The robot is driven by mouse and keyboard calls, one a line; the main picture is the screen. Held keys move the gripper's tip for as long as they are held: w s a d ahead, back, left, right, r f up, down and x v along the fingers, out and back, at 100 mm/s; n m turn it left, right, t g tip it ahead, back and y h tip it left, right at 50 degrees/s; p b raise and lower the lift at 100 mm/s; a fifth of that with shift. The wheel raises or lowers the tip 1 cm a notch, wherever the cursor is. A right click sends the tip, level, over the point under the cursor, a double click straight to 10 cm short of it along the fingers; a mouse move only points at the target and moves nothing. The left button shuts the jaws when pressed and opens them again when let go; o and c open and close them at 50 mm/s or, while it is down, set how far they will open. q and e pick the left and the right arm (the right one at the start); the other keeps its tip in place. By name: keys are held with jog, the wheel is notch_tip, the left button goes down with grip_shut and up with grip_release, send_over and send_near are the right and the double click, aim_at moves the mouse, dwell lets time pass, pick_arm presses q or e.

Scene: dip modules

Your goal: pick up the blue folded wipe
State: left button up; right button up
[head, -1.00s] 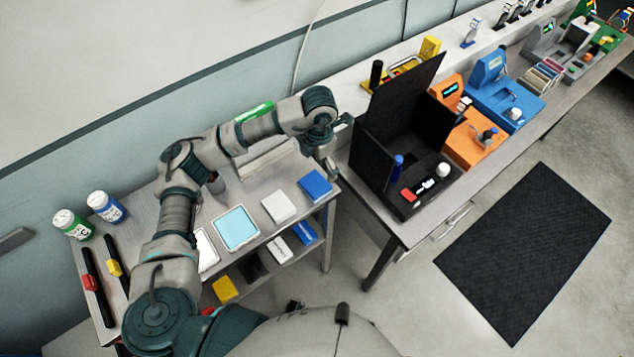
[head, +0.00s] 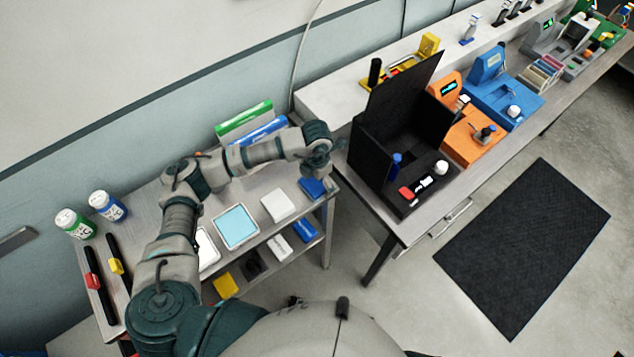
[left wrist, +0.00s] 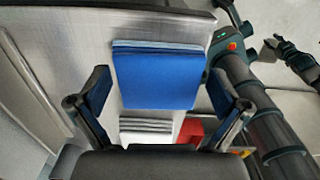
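The blue folded wipe (head: 312,187) lies on the top shelf of the cart, near its right end, partly hidden by my left gripper in the head view. In the left wrist view the wipe (left wrist: 157,78) is a flat folded blue stack, between and beyond the two fingers. My left gripper (head: 318,170) is above the wipe, with its fingers apart and nothing held. The left wrist view also shows the open left gripper (left wrist: 160,108). My right gripper does not show clearly in the head view.
A white folded wipe (head: 278,205) and a light-blue tray (head: 236,227) lie left of the blue wipe. Green (head: 244,118) and blue boxes stand behind. A black box (head: 405,130) stands on the bench at the right. The lower shelf holds more items.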

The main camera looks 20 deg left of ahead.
aim_at(318, 191)
pick_arm(q)
jog(key=shift+a, duration=0.2)
jog(key=c, duration=0.4)
jog(key=shift+a, duration=0.5)
jog(key=shift+c, duration=1.1)
jog(key=shift+a+f, duration=0.1)
jog(key=shift+a, duration=0.05)
jog(key=r, duration=0.2)
jog(key=d+r, duration=0.1)
jog(key=shift+r+b, duration=0.35)
jog(key=shift+b, duration=0.05)
jog(key=s+d, duration=0.2)
jog(key=s, duration=0.1)
jog(key=s+d+r+b, duration=0.1)
jog(key=s+d, duration=0.5)
jog(key=s, duration=0.4)
jog(key=shift+s+d+r+b, duration=0.2)
jog(key=shift+s+r+b, duration=0.05)
jog(key=shift+s+b, duration=0.1)
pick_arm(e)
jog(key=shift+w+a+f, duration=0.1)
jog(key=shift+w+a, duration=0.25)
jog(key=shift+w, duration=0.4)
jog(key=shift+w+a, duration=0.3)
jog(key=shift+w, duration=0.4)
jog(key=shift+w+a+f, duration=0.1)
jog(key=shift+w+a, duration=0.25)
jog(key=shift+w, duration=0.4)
